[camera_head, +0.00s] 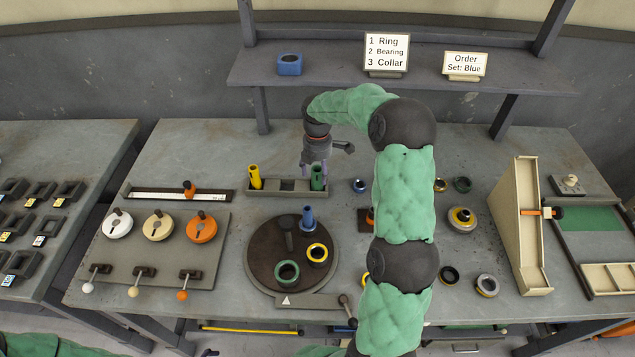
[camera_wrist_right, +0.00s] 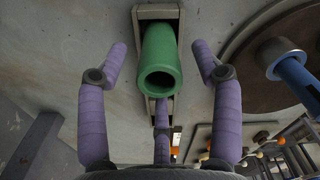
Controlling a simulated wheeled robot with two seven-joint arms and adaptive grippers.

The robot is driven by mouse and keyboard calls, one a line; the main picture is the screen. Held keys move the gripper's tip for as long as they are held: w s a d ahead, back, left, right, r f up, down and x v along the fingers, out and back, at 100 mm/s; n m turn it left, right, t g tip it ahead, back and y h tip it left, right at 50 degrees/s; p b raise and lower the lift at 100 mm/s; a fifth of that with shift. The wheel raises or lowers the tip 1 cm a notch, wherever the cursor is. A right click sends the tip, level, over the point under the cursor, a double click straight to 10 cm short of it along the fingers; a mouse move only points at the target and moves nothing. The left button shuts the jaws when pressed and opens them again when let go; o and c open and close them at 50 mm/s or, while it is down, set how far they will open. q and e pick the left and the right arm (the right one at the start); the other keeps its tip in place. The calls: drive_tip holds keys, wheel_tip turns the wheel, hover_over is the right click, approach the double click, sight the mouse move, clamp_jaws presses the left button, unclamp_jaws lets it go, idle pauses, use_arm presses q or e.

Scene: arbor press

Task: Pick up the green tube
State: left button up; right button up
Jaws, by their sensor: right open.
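The green tube (camera_head: 318,180) stands upright in the right end of a grey slotted rack (camera_head: 285,188). In the right wrist view the green tube (camera_wrist_right: 160,62) shows its open end towards the camera. My right gripper (camera_head: 314,166) is just above the tube in the head view. In the wrist view its purple fingers (camera_wrist_right: 160,65) are spread, with one on each side of the tube and a gap on both sides. Whether any finger touches it is unclear. My left gripper is out of view.
A yellow tube (camera_head: 254,177) stands in the rack's left end. A dark round turntable (camera_head: 262,262) with a blue tube (camera_head: 307,218) and rings is in front. A shelf (camera_head: 335,75) with signs runs behind. Loose rings lie right of my arm.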

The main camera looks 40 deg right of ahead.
wheel_tip(320, 180, down, 3)
drive_tip(key=shift+d+r, duration=0.1)
clamp_jaws()
